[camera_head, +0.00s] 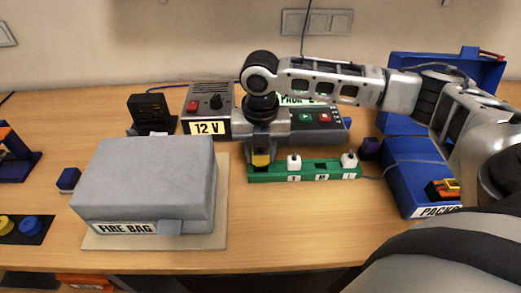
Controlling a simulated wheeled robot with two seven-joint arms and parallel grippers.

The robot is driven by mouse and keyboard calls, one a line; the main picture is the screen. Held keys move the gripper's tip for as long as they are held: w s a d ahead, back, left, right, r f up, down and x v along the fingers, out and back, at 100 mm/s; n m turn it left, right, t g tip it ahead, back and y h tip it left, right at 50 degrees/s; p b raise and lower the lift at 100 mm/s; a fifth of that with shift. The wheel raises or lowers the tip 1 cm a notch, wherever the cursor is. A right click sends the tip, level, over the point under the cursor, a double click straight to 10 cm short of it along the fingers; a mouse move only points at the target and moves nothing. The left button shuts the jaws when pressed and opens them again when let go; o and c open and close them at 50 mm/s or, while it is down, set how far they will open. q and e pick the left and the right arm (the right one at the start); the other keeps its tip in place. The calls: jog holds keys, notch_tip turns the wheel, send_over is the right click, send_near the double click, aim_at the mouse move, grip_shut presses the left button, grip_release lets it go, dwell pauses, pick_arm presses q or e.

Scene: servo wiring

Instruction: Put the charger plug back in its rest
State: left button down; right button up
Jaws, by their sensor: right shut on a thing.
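My right gripper (262,150) points down over the left end of a green strip (325,175). It is shut on a small yellow piece (261,159), mostly hidden by the fingers; I cannot tell for sure that this is the charger plug. The yellow piece is at the strip's left end, and I cannot tell if it is seated. Two white plugs (294,162) and (349,160) stand upright in the strip, with a dark opening between them. My left gripper is not in view.
A grey fire bag (145,175) on a board fills the left front. A 12 V supply (209,101) and a grey charger (316,118) stand behind the strip. A blue open case (408,172) is at the right. Bare table lies in front of the strip.

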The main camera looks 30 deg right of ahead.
aim_at(260, 149)
jog(key=shift+f+b, duration=0.3)
jog(key=shift+f, duration=0.7)
jog(key=o, duration=1.1)
jog(key=shift+r, duration=8)
